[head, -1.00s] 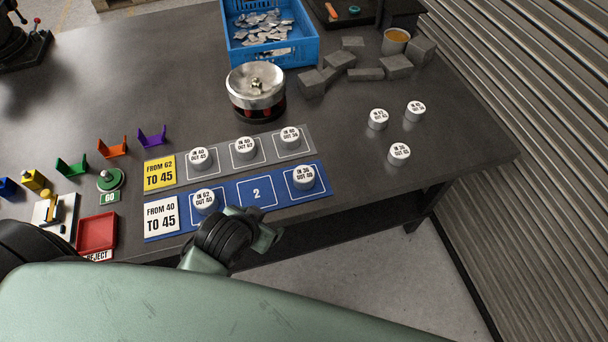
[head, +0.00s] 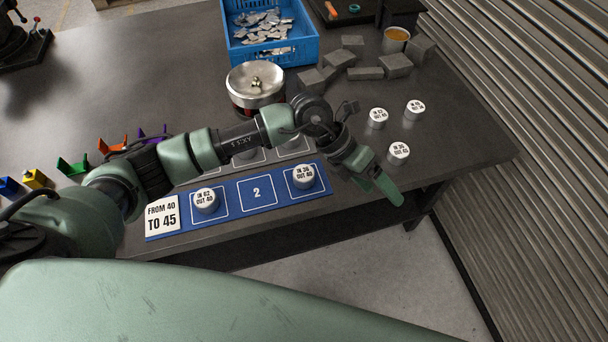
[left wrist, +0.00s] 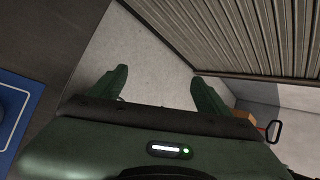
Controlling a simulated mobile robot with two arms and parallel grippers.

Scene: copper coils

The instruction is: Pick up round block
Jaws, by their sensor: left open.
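Three loose round white-topped blocks stand on the table at the right in the head view: a near one (head: 399,153), a left one (head: 377,118) and a far right one (head: 414,109). Two more sit on the blue board (head: 235,206), one in the left square (head: 206,200) and one in the right square (head: 304,176); square 2 is empty. My left gripper (head: 383,188) is open and empty, just in front of the near loose block, by the table's front edge. The left wrist view shows its fingers apart (left wrist: 160,88) with floor between them. The right gripper is out of view.
My left arm covers most of the grey board. A ribbed shutter (head: 530,130) rises beyond the table's right edge.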

